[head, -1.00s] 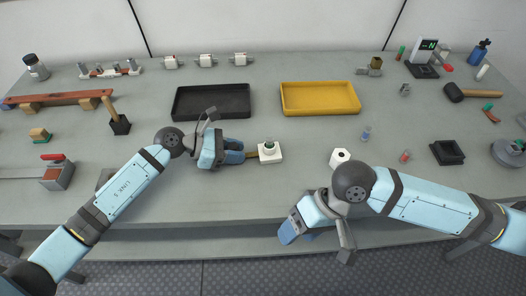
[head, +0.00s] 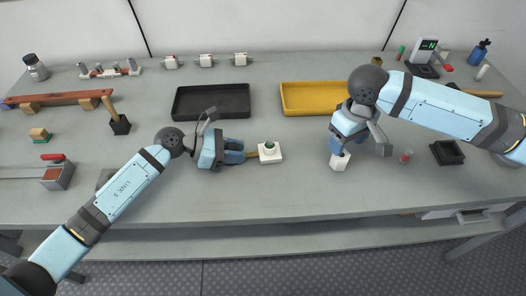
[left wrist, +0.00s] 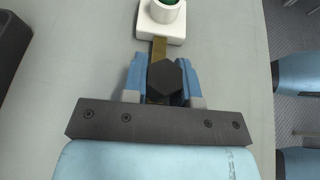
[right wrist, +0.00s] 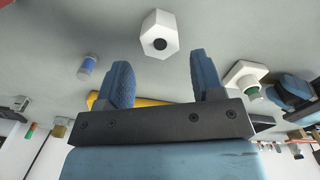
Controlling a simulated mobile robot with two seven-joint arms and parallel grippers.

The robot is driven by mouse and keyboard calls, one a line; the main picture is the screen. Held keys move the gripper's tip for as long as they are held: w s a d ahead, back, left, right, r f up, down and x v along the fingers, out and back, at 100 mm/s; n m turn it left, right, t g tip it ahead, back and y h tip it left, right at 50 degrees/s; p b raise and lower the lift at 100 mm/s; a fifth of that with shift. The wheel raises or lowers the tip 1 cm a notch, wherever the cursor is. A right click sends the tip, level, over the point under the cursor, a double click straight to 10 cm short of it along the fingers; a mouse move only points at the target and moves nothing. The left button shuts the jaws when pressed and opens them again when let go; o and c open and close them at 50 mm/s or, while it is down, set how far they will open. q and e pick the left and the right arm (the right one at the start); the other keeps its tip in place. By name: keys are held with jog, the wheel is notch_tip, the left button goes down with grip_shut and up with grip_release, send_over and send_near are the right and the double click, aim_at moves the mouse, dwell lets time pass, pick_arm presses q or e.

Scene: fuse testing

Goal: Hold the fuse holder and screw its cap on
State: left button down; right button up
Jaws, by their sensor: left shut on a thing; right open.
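The fuse holder (head: 269,154) is a white block with a round collar and something green inside. It sits on the table mid-view and also shows in the left wrist view (left wrist: 160,30) and right wrist view (right wrist: 242,75). My left gripper (head: 240,154) is shut on its brass tab (left wrist: 158,50). The white hexagonal cap (head: 339,163) stands on the table right of the holder, its dark round hole facing up in the right wrist view (right wrist: 158,34). My right gripper (head: 338,147) is open and empty at the cap, which lies ahead of the fingertips, apparently untouched.
A black tray (head: 212,114) and a yellow tray (head: 300,112) lie behind. The table front is clear.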

jog(key=shift+f, duration=2.4)
jog(key=c, duration=0.7)
jog(key=shift+r, duration=2.55)
